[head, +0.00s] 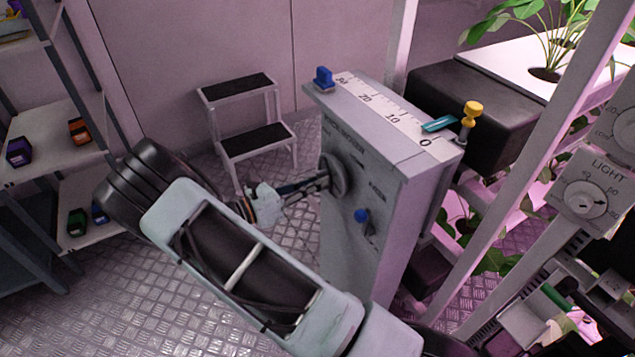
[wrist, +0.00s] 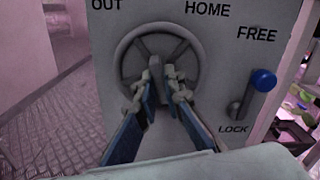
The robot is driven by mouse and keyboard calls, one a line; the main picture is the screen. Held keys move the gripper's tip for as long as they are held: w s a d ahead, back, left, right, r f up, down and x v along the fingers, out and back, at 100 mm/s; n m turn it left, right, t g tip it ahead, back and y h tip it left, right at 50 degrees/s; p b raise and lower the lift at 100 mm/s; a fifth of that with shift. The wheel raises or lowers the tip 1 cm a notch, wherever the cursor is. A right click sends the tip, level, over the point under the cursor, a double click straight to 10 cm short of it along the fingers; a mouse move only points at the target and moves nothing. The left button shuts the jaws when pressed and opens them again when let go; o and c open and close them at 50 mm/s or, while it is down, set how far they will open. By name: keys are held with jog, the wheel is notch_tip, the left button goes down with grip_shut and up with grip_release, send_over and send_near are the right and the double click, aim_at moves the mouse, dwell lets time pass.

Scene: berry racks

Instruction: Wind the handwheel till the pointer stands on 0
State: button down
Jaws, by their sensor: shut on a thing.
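The grey handwheel (head: 337,178) is on the front of a grey cabinet; it faces me in the wrist view (wrist: 122,62). My gripper (wrist: 163,72) is shut on the wheel near its middle; the fingers hide the exact grip. In the head view my gripper (head: 322,182) reaches it from the left. The teal pointer (head: 438,124) lies on the white scale (head: 378,108) on the cabinet top, between 10 and 0, close to 0. The blue-knobbed lever (wrist: 263,80) right of the wheel is tilted up, towards FREE; LOCK is printed below it.
A blue block (head: 323,78) stands at the scale's 30 end and a yellow-topped post (head: 472,112) near its 0 end. A step stool (head: 246,120) stands behind, left of the cabinet (head: 350,240). Shelving is at far left; a rack post and LIGHT dial (head: 590,200) are at right.

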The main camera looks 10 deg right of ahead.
jog(key=shift+m+b, duration=2)
jog(key=shift+m, duration=6)
jog(key=shift+m, duration=0.3)
jog(key=c, duration=2)
grip_release()
jog(key=shift+c, duration=0.2)
jog(key=shift+a, duration=0.1)
jog(key=v, duration=1.2)
